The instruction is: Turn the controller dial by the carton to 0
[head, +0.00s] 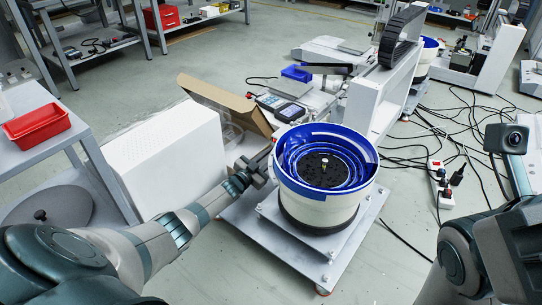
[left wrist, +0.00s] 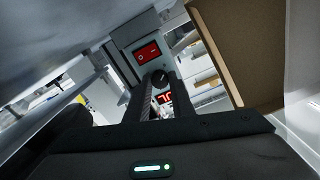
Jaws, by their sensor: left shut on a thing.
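In the left wrist view the controller (left wrist: 126,37) is a grey box with a red rocker switch (left wrist: 147,53). Its black dial (left wrist: 160,77) sits below the switch, between the tips of my left gripper (left wrist: 159,84), which is shut on it. Red digits (left wrist: 165,97) glow between the fingers, partly covered, so I cannot read the full value. The brown carton (left wrist: 222,45) stands right beside the controller. In the head view my left gripper (head: 262,167) is low between the open carton (head: 222,103) and the bowl feeder; it hides the dial there. My right gripper is out of view.
The white and blue bowl feeder (head: 318,211) stands close to the right of my left gripper. A white box-shaped housing (head: 165,155) is close on its left. A red tray (head: 36,124) lies on the left table. Cables (head: 455,150) cover the floor at right.

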